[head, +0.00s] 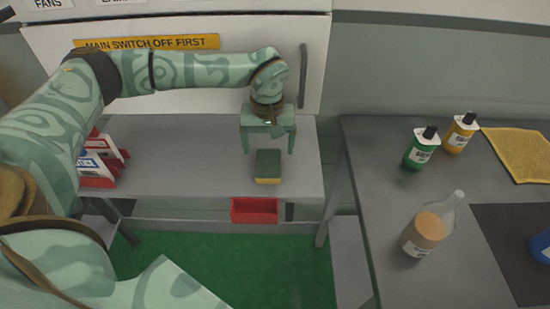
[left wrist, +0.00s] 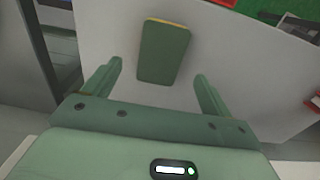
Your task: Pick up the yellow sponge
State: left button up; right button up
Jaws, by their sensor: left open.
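The sponge (head: 268,166) lies on the grey table, green on top with a yellow layer along its near edge. It also shows in the left wrist view (left wrist: 164,52), beyond the fingertips and roughly between their lines. My left gripper (head: 268,146) is open and empty, pointing down just behind the sponge in the head view. Its two fingers also show in the left wrist view (left wrist: 158,70), apart from the sponge. My right gripper is not in view.
A red bin (head: 254,210) sits at the table's front edge, and red and white items (head: 100,160) stand at its left. The right table (head: 385,190) holds a green bottle (head: 420,148), a yellow bottle (head: 460,132), a clear bottle (head: 428,230) and a yellow cloth (head: 518,154). The table around the sponge is clear.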

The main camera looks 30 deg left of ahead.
aim_at(268, 162)
pick_arm(q)
jog(key=shift+s+f, duration=0.1)
jog(key=shift+f, duration=0.85)
notch_tip(268, 162, down, 4)
jog(key=shift+r+b, duration=0.1)
jog(key=shift+b, duration=0.6)
jog(key=shift+c, duration=0.7)
jog(key=c, duration=0.9)
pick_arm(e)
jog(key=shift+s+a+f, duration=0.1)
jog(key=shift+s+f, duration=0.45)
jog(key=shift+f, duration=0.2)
